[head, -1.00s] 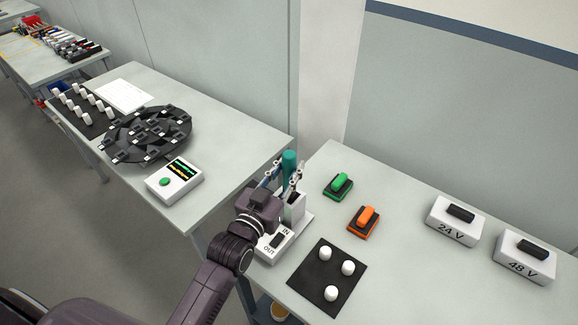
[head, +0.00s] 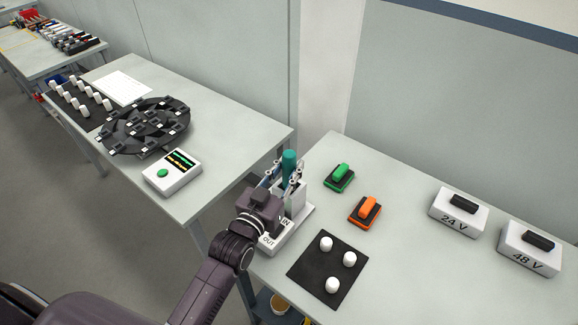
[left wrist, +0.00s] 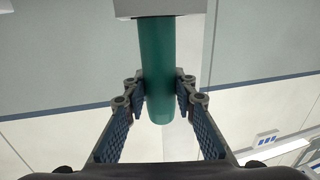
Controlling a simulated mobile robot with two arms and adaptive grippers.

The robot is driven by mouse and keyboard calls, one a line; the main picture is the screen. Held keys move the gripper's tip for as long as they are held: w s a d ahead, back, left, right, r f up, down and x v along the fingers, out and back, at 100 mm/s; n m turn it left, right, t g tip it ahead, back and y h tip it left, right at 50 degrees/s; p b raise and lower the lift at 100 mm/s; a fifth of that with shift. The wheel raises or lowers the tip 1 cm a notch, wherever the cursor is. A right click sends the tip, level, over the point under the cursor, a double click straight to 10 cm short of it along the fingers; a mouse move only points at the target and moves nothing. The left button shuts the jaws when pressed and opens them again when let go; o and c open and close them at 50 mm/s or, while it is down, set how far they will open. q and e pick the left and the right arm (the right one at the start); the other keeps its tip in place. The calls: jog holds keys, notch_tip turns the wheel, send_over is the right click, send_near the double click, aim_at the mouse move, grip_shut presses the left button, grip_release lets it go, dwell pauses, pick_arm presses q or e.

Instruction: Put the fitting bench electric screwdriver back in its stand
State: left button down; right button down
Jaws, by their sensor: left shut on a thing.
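The electric screwdriver shows as a teal cylinder (head: 289,160), upright at the stand on the fitting bench. The stand (head: 303,213) is white, with a raised block and a low base marked IN and OUT. My left gripper (head: 283,174) is shut on the screwdriver. In the left wrist view, the fingertips (left wrist: 161,90) close on both sides of the teal body (left wrist: 157,50). One end of it meets a pale block (left wrist: 172,8). I cannot tell whether it is seated in the stand or just against it. My arm hides part of the stand. My right gripper is out of view.
Right of the stand are a green switch (head: 340,177), an orange switch (head: 365,211), a black mat (head: 318,278) with white pegs, and 24 V (head: 458,212) and 48 V (head: 529,248) boxes. Another bench (head: 217,120) stands left, across a narrow gap. A wall backs the benches.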

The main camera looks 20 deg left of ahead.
pick_arm(q)
jog(key=c, duration=1.5)
grip_release()
jog(key=shift+r, duration=0.1)
jog(key=shift+s, duration=0.1)
jog(key=s, duration=0.4)
jog(key=s+a, duration=0.1)
jog(key=s, duration=0.6)
jog(key=shift+s+a, duration=0.35)
